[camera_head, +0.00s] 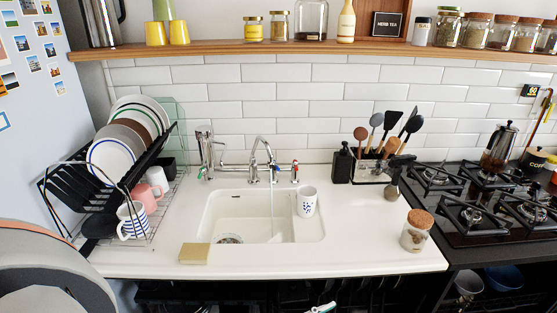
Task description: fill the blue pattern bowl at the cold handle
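A thin pale vertical line below the spout looks like running water, left of and apart from the vessel. Neither gripper is in view.
A full dish rack (150,222) stands left of the sink, and a yellowish sponge (194,253) lies at its front-left edge. The counter's front middle is clear.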

